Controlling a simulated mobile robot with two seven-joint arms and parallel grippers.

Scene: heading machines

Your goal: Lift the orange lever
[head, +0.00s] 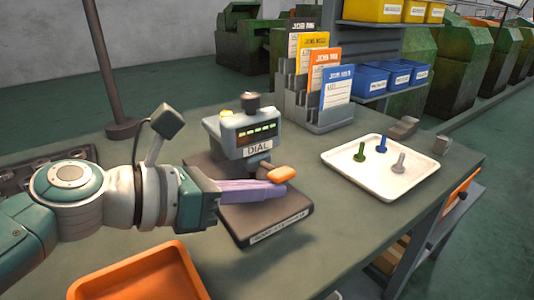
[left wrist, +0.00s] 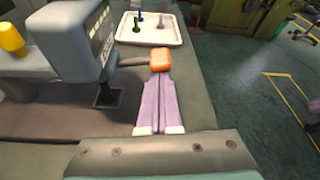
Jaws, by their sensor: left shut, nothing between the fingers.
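The orange lever (head: 278,173) is a rounded orange handle on the side of a grey dial device (head: 242,132), which stands on a dark base plate (head: 270,226). In the left wrist view the orange handle (left wrist: 160,59) sits at the end of a dark arm reaching from the device. My left gripper (head: 284,188) is shut and empty, its purple fingers together. Its tips are just below the handle in the head view, and at the handle's near edge in the left wrist view (left wrist: 160,80). I cannot tell whether they touch it. My right gripper is not in view.
A white tray (head: 345,178) with green, blue and grey bolt-like pieces lies to the right. An orange tray (head: 130,278) is at the front left. A card rack (head: 318,118) stands behind the device. The bench's right edge is beyond the white tray.

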